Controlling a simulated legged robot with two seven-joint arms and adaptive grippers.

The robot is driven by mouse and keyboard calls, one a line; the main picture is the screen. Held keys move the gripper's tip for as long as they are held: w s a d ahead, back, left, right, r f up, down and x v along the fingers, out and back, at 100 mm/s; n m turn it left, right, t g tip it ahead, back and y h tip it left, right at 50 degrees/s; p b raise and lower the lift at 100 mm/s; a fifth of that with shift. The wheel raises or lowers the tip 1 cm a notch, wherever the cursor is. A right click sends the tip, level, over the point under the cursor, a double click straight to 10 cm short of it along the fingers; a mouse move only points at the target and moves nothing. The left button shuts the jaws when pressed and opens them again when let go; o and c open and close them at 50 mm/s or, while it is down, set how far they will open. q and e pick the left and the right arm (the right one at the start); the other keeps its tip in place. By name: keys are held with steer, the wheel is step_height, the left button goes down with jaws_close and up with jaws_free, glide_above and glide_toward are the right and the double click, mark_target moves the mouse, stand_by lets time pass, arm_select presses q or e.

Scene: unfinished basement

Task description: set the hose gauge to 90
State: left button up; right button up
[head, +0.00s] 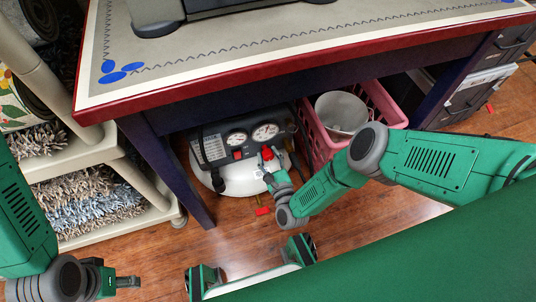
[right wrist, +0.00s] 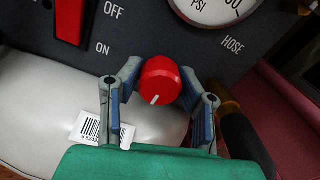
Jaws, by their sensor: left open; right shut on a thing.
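The compressor (head: 243,180) stands on the floor under the table, with two round gauges on its dark panel. The hose gauge (head: 265,132) is the right one; only its lower edge shows in the right wrist view (right wrist: 215,8), with "PSI" and "HOSE" legible, and its reading cannot be made out. Below it is a red knob (right wrist: 160,82) with a white line pointing down and slightly left. My right gripper (right wrist: 160,74) is shut on this knob, one finger on each side. My left gripper (head: 128,282) is open and empty, low at the left, away from the compressor.
A red switch (right wrist: 70,20) marked OFF and ON sits left of the knob. A pink basket (head: 388,108) with a white bucket (head: 342,111) stands right of the compressor. The table (head: 240,50) overhangs it. A shelf (head: 110,150) stands at left.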

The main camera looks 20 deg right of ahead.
mark_target(266, 133)
steer(key=shift+s+f, duration=0.3)
steer(key=shift+f, duration=0.05)
steer(key=o, duration=1.2)
steer(key=shift+c, duration=0.2)
steer(key=shift+w+r, duration=0.1)
steer(key=shift+w, duration=0.05)
steer(key=shift+r, duration=0.1)
steer(key=shift+w+r, duration=0.1)
steer(key=shift+r, duration=0.35)
step_height(266, 133, up, 9)
steer(key=shift+f, duration=0.1)
